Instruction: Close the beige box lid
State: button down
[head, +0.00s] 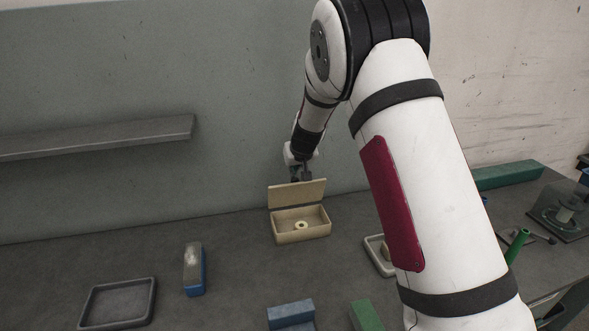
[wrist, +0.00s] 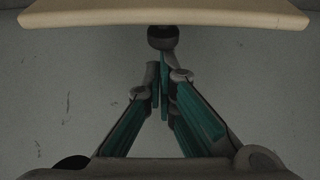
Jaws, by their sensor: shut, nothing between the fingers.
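The beige box (head: 302,238) stands on the dark bench near the back wall. Its beige lid (head: 297,193) is raised, standing roughly upright along the back edge. A small pale ring (head: 301,225) lies inside the box. My gripper (head: 302,178) is behind the top of the lid, its fingertips partly hidden by it. In the wrist view the lid (wrist: 165,14) crosses the top as a pale slab, and my gripper (wrist: 162,70) is shut and empty. Whether the fingers touch the lid I cannot tell.
A grey shelf (head: 100,138) juts from the wall at left. A dark tray (head: 118,303), a blue-sided block (head: 194,270) and another blue block (head: 291,314) lie in front. A light tray (head: 380,256) is partly behind my arm.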

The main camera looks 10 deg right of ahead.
jog(key=shift+s, duration=0.25)
